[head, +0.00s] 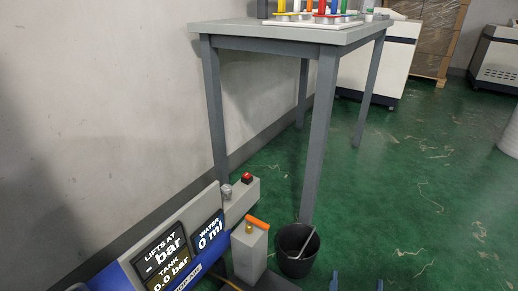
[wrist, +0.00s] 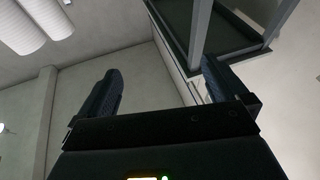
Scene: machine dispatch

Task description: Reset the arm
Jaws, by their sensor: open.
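My gripper (wrist: 160,85) shows in the wrist view with its two dark fingers spread wide apart and nothing between them. In the head view, only two blue-grey tips of my gripper (head: 357,283) show at the bottom edge, right of the black bucket. They stand apart over the green floor. The rest of my arm is out of the head view.
A grey table (head: 270,34) carries colored items on a white board. Below stand a control panel (head: 165,245) reading tank 0.0 bar and water 0 ml, a red button (head: 247,178), an orange-handled grey post (head: 249,252) and a black bucket (head: 296,262). Green floor (head: 420,190) is clear at right.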

